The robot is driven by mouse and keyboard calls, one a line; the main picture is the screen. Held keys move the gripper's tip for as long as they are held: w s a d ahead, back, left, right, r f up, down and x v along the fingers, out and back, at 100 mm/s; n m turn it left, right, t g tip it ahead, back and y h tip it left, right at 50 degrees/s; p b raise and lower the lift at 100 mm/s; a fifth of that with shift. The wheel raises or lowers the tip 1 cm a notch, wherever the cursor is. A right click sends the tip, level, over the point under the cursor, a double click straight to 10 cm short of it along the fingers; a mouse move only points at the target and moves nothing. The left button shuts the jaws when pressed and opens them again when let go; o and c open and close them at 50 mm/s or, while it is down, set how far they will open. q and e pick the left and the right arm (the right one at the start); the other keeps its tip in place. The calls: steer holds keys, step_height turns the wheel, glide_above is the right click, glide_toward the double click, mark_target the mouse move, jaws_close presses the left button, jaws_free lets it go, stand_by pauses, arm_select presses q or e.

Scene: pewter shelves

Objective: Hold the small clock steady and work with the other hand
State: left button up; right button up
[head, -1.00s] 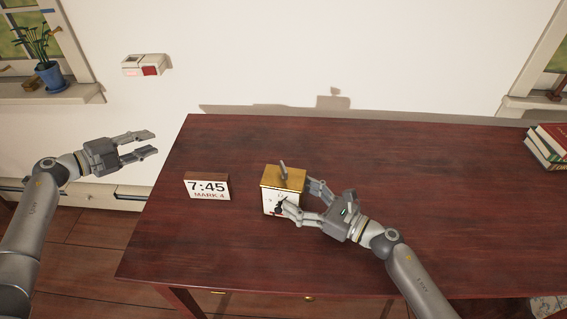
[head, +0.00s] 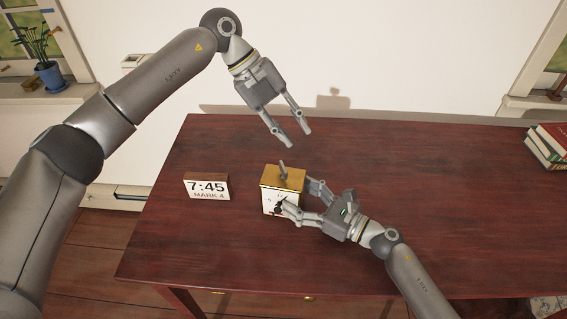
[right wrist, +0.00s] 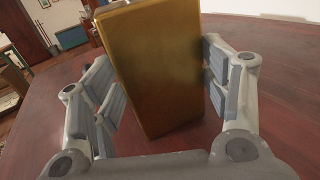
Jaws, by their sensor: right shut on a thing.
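The small clock (head: 270,201) stands upright on the dark wooden table, with a gold top, a pale front and a grey lever sticking up from the top. Its front is partly hidden by a finger. My right gripper (head: 298,196) is shut on it from the right. In the right wrist view the clock's gold back (right wrist: 160,70) sits between the fingers (right wrist: 158,85). My left gripper (head: 293,142) is open and empty, pointing down above and behind the clock, apart from its lever. A sign (head: 206,187) reading "7:45 MARK 4" stands left of the clock.
The table (head: 450,200) is clear to the right. A stack of books (head: 549,146) lies at its far right. A wall device (head: 131,62) is mostly covered by my left arm. A potted plant (head: 50,76) stands on the left sill.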

mark_target(284, 167)
arm_select(q)
steer(key=f+y, duration=0.2)
steer(key=f, duration=0.1)
steer(key=s+f+t+y, duration=0.1)
steer(key=f+y, duration=0.1)
steer(key=f, duration=0.1)
steer(key=s+a+f+y, duration=0.1)
steer(key=f+y, duration=0.1)
steer(key=f, duration=0.1)
steer(key=shift+s+a+n+y, duration=0.1)
steer(key=shift+s+n+y, duration=0.1)
steer(key=shift+n+y, duration=0.1)
stand_by(0.4)
jaws_close()
